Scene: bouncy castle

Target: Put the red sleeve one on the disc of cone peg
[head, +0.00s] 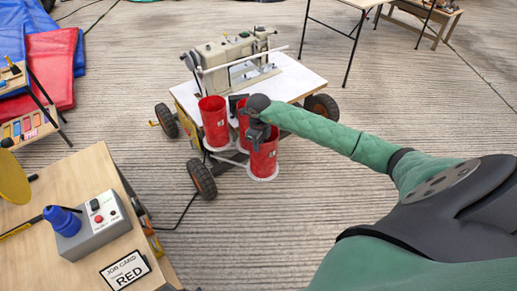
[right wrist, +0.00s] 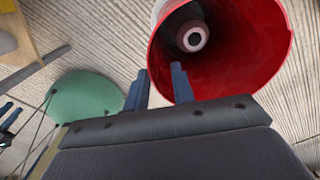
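Red sleeve-like cylinders stand at the near side of a cart: a left one (head: 214,125), a front one (head: 264,158) and one behind (head: 243,113) partly hidden by my arm. My right gripper (head: 262,132) is at the top of the front one. In the right wrist view, my right gripper (right wrist: 159,88) is open, its fingers either side of the near rim of a red cylinder (right wrist: 235,75). A dark piece with a pale ring (right wrist: 194,37) shows inside it. My left gripper is out of view.
The wheeled cart (head: 292,82) carries a sewing machine (head: 235,58). A wooden table (head: 85,174) at lower left holds a grey button box (head: 99,222) and a card reading "JOB CARD RED" (head: 125,270). Mats lie at upper left.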

